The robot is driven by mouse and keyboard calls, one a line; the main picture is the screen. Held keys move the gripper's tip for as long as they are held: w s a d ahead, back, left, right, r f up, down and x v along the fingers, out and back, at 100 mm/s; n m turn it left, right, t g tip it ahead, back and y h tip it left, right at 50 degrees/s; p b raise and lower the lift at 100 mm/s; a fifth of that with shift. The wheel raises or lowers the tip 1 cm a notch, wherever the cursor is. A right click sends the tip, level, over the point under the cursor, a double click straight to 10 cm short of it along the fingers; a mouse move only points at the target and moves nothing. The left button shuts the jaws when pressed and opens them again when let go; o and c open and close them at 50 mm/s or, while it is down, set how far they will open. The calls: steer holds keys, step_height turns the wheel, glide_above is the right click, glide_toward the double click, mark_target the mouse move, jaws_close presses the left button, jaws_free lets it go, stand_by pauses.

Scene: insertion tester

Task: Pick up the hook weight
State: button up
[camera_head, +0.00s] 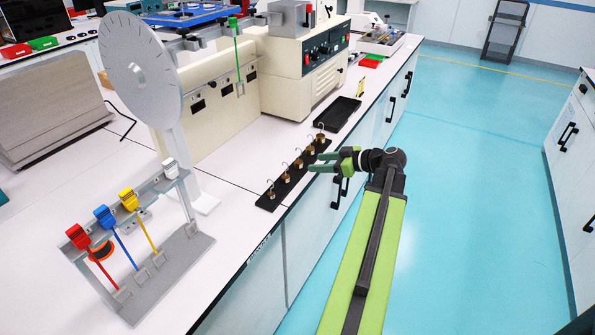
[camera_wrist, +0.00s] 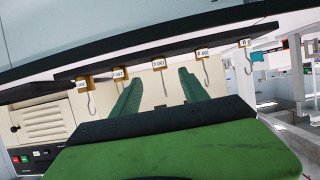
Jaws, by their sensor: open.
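Several small brass hook weights stand in a row on a black strip (camera_head: 265,203) along the bench's front edge. Each has a thin wire hook and a white label. The middle hook weight (camera_head: 299,165) is left of my gripper (camera_head: 312,161) in the head view. My gripper is open, its green fingers spread toward the row. The wrist view is upside down. There, the middle hook weight (camera_wrist: 158,64) lines up between the fingertips (camera_wrist: 160,75), its hook in the gap. Nothing is held; I cannot tell how far apart they are in depth.
An empty black tray (camera_head: 337,113) lies behind the row. A grey stand (camera_head: 165,270) with coloured pendulums is at front left, beside a tall white dial (camera_head: 140,70). A beige machine (camera_head: 295,70) stands behind. The blue floor (camera_head: 470,200) at right is clear.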

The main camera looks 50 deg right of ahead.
mark_target(303, 168)
steer(key=b+x, duration=0.2)
steer(key=x, duration=0.5)
steer(key=shift+w+a, duration=0.1)
jaws_close()
steer(key=shift+r, duration=0.1)
